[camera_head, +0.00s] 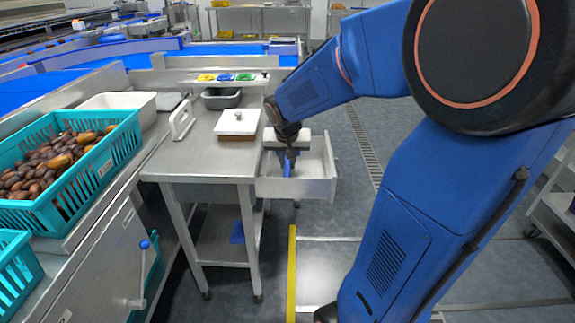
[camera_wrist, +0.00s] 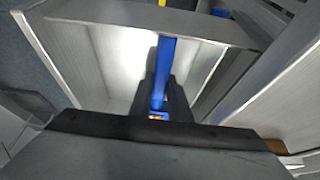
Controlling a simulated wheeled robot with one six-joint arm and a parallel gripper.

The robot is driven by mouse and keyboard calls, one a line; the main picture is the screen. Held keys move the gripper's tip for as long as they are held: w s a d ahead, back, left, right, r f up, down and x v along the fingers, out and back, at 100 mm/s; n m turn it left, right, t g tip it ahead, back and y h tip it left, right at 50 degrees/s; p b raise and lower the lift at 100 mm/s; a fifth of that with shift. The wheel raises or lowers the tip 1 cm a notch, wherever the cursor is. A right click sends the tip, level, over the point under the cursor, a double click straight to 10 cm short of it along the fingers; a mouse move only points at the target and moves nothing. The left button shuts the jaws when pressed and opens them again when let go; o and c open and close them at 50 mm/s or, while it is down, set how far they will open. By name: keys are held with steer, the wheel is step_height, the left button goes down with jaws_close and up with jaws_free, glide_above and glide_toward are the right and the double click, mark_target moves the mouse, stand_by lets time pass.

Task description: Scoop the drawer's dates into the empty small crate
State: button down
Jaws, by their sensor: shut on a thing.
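The drawer (camera_head: 318,186) stands open at the right side of the steel table. My gripper (camera_head: 288,138) is inside or just above it, pointing down, and is shut on a blue handle-like bar (camera_head: 288,163), likely the scoop. The bar also shows in the wrist view (camera_wrist: 166,65), between the dark fingers (camera_wrist: 160,98). A small orange spot shows between the fingers; I cannot tell what it is. No dates are clearly visible in the drawer; my gripper and the front wall hide part of its floor. A small grey tub (camera_head: 221,98), seemingly empty, stands at the table's back; I cannot tell if it is the small crate.
A teal crate (camera_head: 97,178) full of dates stands at left, with another teal crate (camera_head: 14,262) below it. A white bin (camera_head: 146,101), a white knobbed block (camera_head: 238,120) and a white handled tool (camera_head: 182,120) lie nearby. The steel tabletop (camera_head: 205,158) is clear in front.

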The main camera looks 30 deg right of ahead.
steer(key=shift+s+r, duration=0.1)
steer(key=shift+r, duration=0.65)
steer(key=shift+a+r, duration=0.1)
steer(key=shift+r, duration=0.1)
steer(key=shift+s+a+r, duration=0.1)
steer(key=shift+s+r, duration=0.15)
steer(key=shift+r, duration=0.7)
steer(key=shift+r, duration=0.15)
